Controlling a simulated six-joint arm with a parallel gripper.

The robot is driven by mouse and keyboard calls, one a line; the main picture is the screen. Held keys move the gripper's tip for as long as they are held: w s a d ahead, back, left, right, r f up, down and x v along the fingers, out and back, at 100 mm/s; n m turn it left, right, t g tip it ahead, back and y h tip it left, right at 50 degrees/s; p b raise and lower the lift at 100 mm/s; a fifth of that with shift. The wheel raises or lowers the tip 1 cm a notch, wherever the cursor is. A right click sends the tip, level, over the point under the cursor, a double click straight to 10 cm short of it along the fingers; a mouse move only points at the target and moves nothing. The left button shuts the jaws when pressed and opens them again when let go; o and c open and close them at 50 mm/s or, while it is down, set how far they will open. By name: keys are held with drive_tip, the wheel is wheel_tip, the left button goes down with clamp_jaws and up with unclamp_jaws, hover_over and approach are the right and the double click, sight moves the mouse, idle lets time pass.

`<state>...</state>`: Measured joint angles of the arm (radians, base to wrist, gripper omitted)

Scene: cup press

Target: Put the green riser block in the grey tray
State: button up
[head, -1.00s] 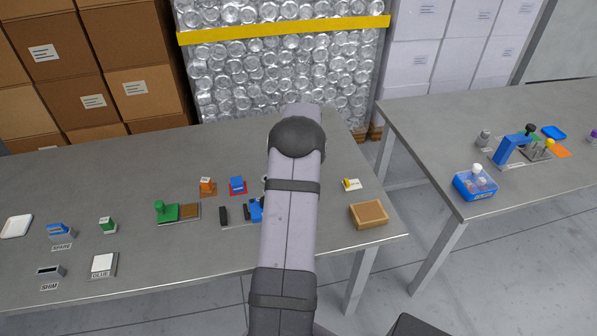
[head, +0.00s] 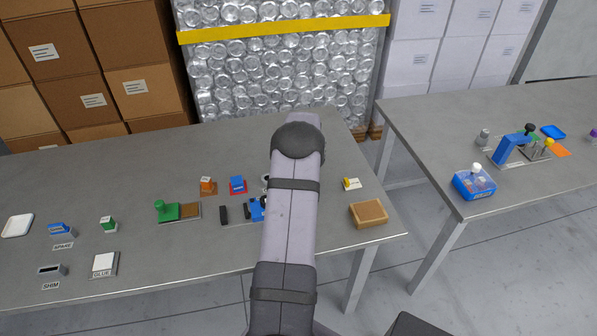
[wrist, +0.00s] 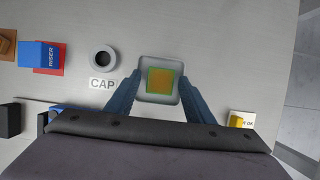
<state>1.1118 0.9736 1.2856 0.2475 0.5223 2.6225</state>
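In the wrist view a block with green edges and an orange-yellow top (wrist: 160,80) sits inside the outline of the small grey tray (wrist: 161,59). I take it to be the green riser block; no label shows on its top. My gripper (wrist: 160,78) has its two blue fingers spread on either side of the block, with a gap on both sides. It is open and holds nothing. In the head view my arm hides the gripper, the tray and this block.
A blue block marked RISER (wrist: 38,55) stands on a red mat (head: 244,191) further left. A yellow-topped piece (head: 351,184) and a brown-topped box (head: 368,213) are on the right.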

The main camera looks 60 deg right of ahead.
drive_tip(key=shift+r, duration=0.1)
drive_tip(key=b+v, duration=0.1)
drive_tip(key=v, duration=1.1)
drive_tip(key=w+a+n+g+y, duration=0.1)
drive_tip(key=w+a+n, duration=0.3)
drive_tip(key=a+n, duration=0.9)
drive_tip(key=w+a+n+y, duration=0.2)
drive_tip(key=w+a+n, duration=0.2)
drive_tip(key=a+n, duration=0.9)
drive_tip(key=s+a+f+n+g, duration=0.1)
drive_tip(key=s+a+n, duration=0.5)
drive_tip(key=a+n, duration=0.3)
drive_tip(key=s+a+f+n+g, duration=0.1)
drive_tip(key=s+a+n, duration=0.5)
drive_tip(key=a+n, duration=0.4)
drive_tip(key=a, duration=0.5)
drive_tip(key=shift+s+f, duration=0.2)
drive_tip(key=shift+s, duration=0.15)
